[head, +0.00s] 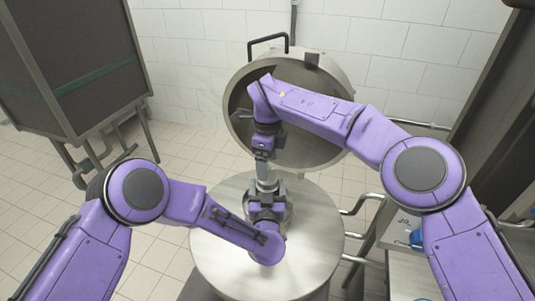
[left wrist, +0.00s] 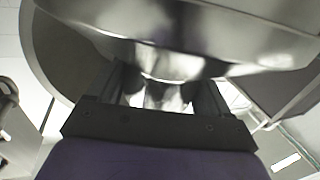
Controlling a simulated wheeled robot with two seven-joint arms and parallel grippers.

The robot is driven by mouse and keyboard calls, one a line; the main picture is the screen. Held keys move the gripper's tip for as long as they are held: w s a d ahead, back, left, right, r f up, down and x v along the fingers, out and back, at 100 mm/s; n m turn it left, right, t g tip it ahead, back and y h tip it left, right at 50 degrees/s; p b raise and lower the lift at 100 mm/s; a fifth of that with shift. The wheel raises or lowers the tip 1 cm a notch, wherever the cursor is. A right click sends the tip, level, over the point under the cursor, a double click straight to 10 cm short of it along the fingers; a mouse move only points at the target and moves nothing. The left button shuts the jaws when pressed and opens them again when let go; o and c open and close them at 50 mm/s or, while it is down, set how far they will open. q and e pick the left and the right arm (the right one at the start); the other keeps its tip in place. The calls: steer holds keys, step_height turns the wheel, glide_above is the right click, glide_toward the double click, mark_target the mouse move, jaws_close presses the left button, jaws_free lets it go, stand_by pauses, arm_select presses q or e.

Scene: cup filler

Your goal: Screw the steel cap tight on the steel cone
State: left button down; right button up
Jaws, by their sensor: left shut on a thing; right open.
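A large round, flared steel body, which looks like the steel cone (left wrist: 190,42), fills the top of the left wrist view. My left gripper (left wrist: 158,92) is shut on a narrower bright steel part just below the flare. In the head view, my left gripper (head: 268,191) is over the middle of the round steel top, and a bit of the steel cone's rim (head: 287,212) shows beside it. My right gripper (head: 265,178) points down right above it, open, its fingertips close to the left gripper. I cannot make out the steel cap separately; the grippers hide that spot.
The round steel top (head: 322,245) is otherwise bare. A round steel vessel opening (head: 318,152) with a black handle (head: 268,40) stands behind the arms. Bent steel pipes (head: 362,203) and a bench with blue items are at right. A dark cabinet (head: 75,60) is at left.

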step_height(320, 180, down, 5)
steer(key=shift+f, duration=0.2)
steer(key=c, duration=1.1)
steer(key=shift+o, duration=0.2)
steer(key=m, duration=0.3)
steer(key=o, duration=1.2)
steer(key=shift+c, duration=0.2)
